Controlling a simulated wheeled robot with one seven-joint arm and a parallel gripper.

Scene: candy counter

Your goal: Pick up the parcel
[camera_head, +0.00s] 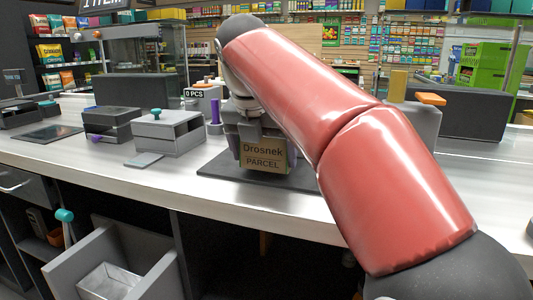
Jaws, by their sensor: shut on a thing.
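The parcel (263,156) is a small brown box labelled "Drosnek PARCEL". It is at a dark grey mat (228,175) on the white counter, in the middle of the view. My gripper (264,150) is above and around it, with a purple finger showing at each side of the box. It is shut on the parcel. My red arm comes in from the lower right and hides part of the gripper and the space behind it. I cannot tell whether the parcel touches the mat.
Grey boxes (170,133) with a teal knob stand left of the mat, beside a "0 PCS" display (194,93). A grey block with an orange top (431,99) stands to the right. An open grey drawer (110,262) is below the counter (270,200) at left.

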